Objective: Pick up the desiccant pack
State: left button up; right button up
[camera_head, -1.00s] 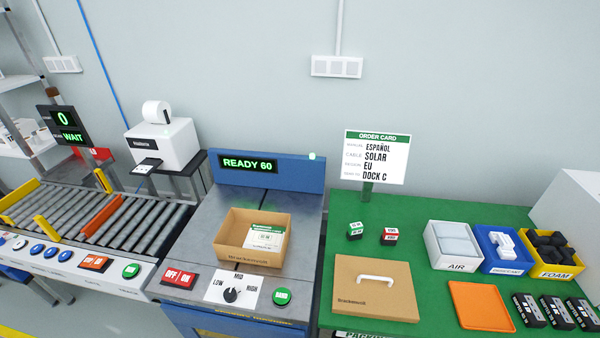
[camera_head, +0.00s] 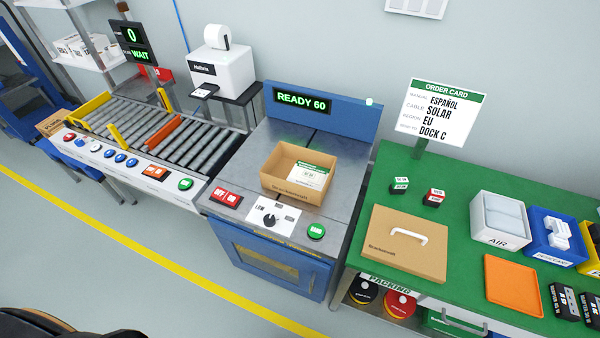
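White desiccant packs (camera_head: 559,228) lie in a blue bin (camera_head: 553,248) labelled DESICCANT, on the green table at the right. The bin stands between the AIR bin and a yellow bin cut off by the right edge. Neither of my grippers shows in the head view.
An open cardboard box (camera_head: 283,184) with a white and green sheet inside sits on the machine under the READY 60 display. The green packing table (camera_head: 460,185) also holds a white AIR bin (camera_head: 478,230), a handled cardboard lid (camera_head: 390,253), an orange tray (camera_head: 512,286) and black packs (camera_head: 563,301).

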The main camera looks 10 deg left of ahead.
aim_at(561, 229)
jog(key=z, duration=1.8)
jog(key=i+l+u, duration=0.15)
jog(key=u, duration=0.2)
jog(key=l+u, duration=0.35)
jog(key=i+l+u, duration=0.1)
jog(key=l+u, duration=0.25)
